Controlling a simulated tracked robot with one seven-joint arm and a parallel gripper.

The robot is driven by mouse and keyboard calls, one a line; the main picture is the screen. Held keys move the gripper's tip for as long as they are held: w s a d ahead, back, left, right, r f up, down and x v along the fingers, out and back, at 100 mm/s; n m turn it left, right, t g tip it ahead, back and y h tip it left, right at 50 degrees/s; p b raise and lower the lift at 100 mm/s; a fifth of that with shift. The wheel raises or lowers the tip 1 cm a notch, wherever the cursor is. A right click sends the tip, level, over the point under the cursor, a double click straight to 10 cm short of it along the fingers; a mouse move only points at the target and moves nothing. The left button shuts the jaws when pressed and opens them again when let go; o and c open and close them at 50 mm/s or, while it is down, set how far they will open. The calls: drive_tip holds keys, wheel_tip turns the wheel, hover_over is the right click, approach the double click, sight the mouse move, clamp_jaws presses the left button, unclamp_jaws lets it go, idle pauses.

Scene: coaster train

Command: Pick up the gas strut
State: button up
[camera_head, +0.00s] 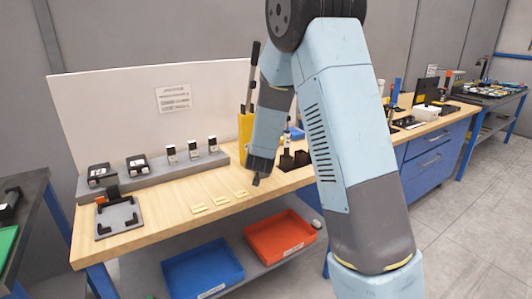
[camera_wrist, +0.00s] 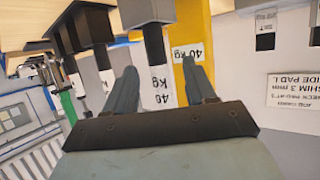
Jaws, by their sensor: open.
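A slim upright black rod with a thicker upper part, which looks like the gas strut (camera_head: 254,68), stands behind my arm in the head view. Its lower end is hidden near a yellow holder (camera_head: 245,132). My gripper (camera_head: 257,180) points down above the workbench, just in front of the yellow holder, partly blurred into the dark wrist.
The wooden workbench (camera_head: 165,200) holds a grey rack (camera_head: 155,172) with several labelled small parts, and a grey tray (camera_head: 118,217). Blue (camera_head: 203,270) and red (camera_head: 280,237) bins sit below. The bench front is mostly clear.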

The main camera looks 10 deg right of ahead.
drive_tip(key=shift+x, duration=2.25)
drive_tip(key=shift+d+r, duration=0.1)
drive_tip(key=shift+r, duration=0.05)
drive_tip(key=shift+c, duration=0.4)
clamp_jaws()
